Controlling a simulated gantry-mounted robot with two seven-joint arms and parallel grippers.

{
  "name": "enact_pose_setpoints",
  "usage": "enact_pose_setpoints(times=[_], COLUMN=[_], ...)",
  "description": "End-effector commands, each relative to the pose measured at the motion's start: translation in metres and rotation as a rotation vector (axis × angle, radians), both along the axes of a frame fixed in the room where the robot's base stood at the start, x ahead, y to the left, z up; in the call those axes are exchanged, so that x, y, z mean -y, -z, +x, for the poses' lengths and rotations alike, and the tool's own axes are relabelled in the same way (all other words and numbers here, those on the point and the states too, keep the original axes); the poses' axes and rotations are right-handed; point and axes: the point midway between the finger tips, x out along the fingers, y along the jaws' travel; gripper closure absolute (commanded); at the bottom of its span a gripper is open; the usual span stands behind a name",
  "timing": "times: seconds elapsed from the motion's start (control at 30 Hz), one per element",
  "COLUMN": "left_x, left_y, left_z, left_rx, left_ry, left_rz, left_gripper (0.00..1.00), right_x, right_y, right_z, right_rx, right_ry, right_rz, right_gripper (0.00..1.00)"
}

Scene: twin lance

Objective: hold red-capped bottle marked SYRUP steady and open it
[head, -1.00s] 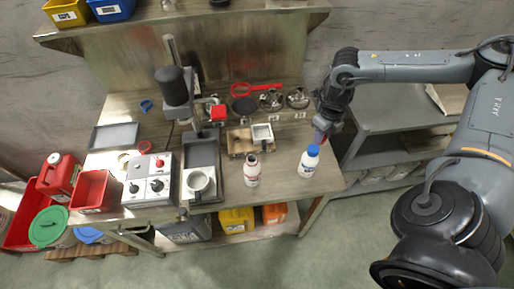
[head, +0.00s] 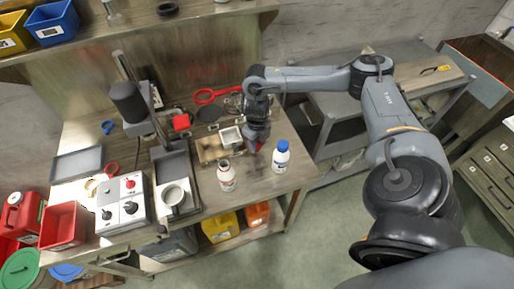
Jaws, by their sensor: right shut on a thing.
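The white bottle with red on its label (head: 227,179) stands upright near the table's front edge. Its lettering is too small to read. Its top shows no clear red cap and looks like a bare neck. My right gripper (head: 254,148) is behind and to the right of this bottle, apart from it, pointing down. It is shut on a small red thing, which looks like a cap but is mostly hidden by the fingers. My left gripper is not in view, and nothing grips the bottle.
A blue-capped white bottle (head: 281,157) stands to the right, close to my right gripper. A wooden tray (head: 208,150) lies behind the white bottle. A press stand (head: 175,170) and a grey control box (head: 122,205) are to the left. Bare tabletop shows between the bottles.

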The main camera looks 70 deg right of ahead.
Motion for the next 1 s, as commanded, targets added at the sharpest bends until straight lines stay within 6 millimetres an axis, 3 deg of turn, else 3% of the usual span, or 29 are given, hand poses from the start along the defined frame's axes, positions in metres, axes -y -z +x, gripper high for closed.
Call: enact_pose_setpoints(times=[0.23, 0.63, 0.67, 0.7, 0.8, 1.0], left_x=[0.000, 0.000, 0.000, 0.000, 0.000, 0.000], left_y=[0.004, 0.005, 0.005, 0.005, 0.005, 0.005], left_z=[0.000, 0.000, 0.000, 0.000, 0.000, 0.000], left_rx=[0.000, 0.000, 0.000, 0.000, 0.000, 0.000], left_ry=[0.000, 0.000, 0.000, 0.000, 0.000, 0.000], left_rz=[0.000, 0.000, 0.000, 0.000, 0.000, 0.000], left_gripper=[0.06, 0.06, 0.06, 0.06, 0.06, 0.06], right_x=[-0.001, 0.000, 0.000, 0.000, 0.000, 0.000], right_y=[0.031, 0.036, 0.035, 0.035, 0.035, 0.035], right_z=[-0.001, -0.001, -0.001, -0.001, -0.001, -0.001], right_rx=[-0.002, -0.001, 0.000, 0.000, 0.000, 0.000], right_ry=[0.001, 0.001, 0.001, 0.001, 0.001, 0.001], right_rz=[0.002, 0.001, 0.001, 0.001, 0.001, 0.001], right_gripper=[1.00, 1.00, 0.62, 0.56, 0.40, 0.39])
